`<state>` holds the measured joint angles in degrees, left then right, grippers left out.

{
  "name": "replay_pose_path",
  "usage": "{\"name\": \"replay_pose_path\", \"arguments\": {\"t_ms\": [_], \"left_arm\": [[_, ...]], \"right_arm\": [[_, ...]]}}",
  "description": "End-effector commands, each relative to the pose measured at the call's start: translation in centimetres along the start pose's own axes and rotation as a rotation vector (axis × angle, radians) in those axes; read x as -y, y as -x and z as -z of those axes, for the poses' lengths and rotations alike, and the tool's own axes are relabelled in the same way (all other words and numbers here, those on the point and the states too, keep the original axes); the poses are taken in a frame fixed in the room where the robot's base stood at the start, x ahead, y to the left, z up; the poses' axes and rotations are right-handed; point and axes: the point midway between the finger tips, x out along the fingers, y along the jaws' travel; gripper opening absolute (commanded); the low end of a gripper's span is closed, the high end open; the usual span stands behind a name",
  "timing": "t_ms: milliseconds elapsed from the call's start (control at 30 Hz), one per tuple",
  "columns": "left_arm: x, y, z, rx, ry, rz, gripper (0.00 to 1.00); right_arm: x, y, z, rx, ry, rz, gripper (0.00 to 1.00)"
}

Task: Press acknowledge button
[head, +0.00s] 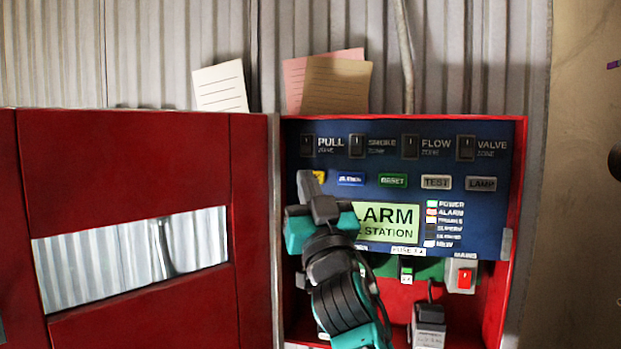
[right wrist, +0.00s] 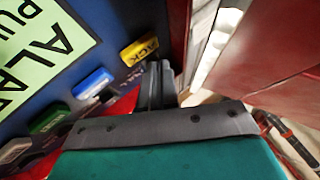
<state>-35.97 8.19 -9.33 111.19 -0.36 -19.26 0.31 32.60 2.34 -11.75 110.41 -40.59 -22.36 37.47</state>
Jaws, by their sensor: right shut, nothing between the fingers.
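The yellow acknowledge button (head: 319,175), at the left end of the button row on the blue alarm panel (head: 385,175), is partly covered by my right gripper (head: 309,180). Its "ACK" lettering shows on the yellow button in the right wrist view (right wrist: 140,49). My right gripper is shut and empty, its fingers together right beside the yellow button. In the right wrist view the fingertips (right wrist: 157,70) are just below and right of it. I cannot tell whether they touch it. My left gripper is not in view.
Blue (head: 350,180), green (head: 393,181), TEST (head: 436,183) and LAMP (head: 481,184) buttons continue the row rightward. Below are the light-green display (head: 398,222) and red mains switch (head: 465,278). The open red door (head: 130,165) stands left. Paper notes (head: 335,88) stick up behind the box.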

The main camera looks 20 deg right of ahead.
Motion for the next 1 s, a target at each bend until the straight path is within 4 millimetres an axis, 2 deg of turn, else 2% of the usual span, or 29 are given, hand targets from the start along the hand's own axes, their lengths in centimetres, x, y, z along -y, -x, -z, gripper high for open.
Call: {"name": "replay_pose_path", "arguments": {"t_ms": [1000], "left_arm": [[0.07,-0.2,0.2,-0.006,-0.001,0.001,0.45]], "right_arm": [[-0.63,-0.89,-0.65,0.0,0.0,0.0,0.0]]}}
